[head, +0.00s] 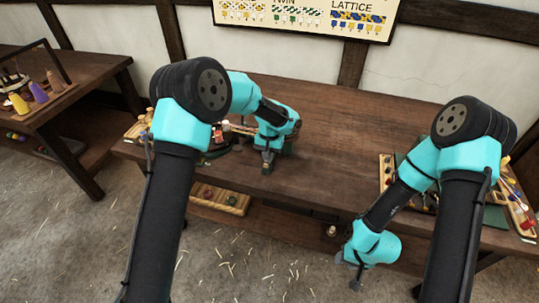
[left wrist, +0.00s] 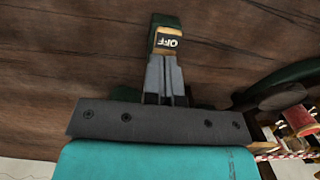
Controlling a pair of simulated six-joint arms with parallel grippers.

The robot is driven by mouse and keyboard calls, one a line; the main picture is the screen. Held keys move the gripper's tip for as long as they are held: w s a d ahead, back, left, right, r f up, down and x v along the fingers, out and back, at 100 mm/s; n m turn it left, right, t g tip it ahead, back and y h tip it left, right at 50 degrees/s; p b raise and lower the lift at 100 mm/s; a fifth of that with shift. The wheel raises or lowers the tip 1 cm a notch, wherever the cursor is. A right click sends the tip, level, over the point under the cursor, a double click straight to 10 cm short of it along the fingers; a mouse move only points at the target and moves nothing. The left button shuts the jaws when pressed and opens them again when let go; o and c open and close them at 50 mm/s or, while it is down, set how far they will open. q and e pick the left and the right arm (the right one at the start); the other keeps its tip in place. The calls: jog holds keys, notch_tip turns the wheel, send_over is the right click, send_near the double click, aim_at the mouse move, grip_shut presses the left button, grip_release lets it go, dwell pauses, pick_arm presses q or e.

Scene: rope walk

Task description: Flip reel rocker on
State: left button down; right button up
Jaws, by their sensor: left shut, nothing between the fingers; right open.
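The reel rocker (left wrist: 168,41) shows in the left wrist view, just beyond my fingertips. It has a dark green body and a brass-coloured face with a dark label reading OFF, upside down. My left gripper (left wrist: 163,62) is shut and empty, its fingertips at or very near the rocker's near edge; I cannot tell whether they touch. In the head view my left gripper (head: 267,166) is low over the table near its front edge, and the rocker is mostly hidden by it. My right gripper (head: 355,283) is open, in front of the table's front edge.
The wooden table (head: 325,125) is bare in the middle. Reel parts (head: 222,135) stand left of my left gripper, partly hidden by my arm. A wooden tray (head: 388,172) of coloured pieces lies at right. A shallow box (head: 220,199) sits below the tabletop.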

pick_arm(q)
jog(key=shift+s+a+f, duration=0.15)
jog(key=shift+s+f, duration=0.25)
jog(key=shift+s, duration=0.25)
notch_tip(320, 180, up, 15)
jog(key=w, duration=0.2)
jog(key=shift+w+d, duration=0.15)
jog(key=shift+d, duration=0.1)
jog(key=shift+f, duration=0.1)
jog(key=s+a+f+n+h, duration=0.1)
jog(key=s+a+f+h, duration=0.1)
jog(key=s+a+f, duration=0.35)
jog(key=s+a+f+n+h, duration=0.1)
jog(key=s+a+f+n, duration=0.15)
jog(key=a+f, duration=0.65)
jog(key=s+a+f+t, duration=0.1)
jog(key=s+f, duration=0.7)
jog(key=s, duration=0.3)
jog(key=s+f+t+h, duration=0.1)
jog(key=s+f, duration=0.8)
jog(key=s, duration=0.2)
jog(key=shift+s+a+n, duration=0.35)
jog(key=shift+s, duration=0.05)
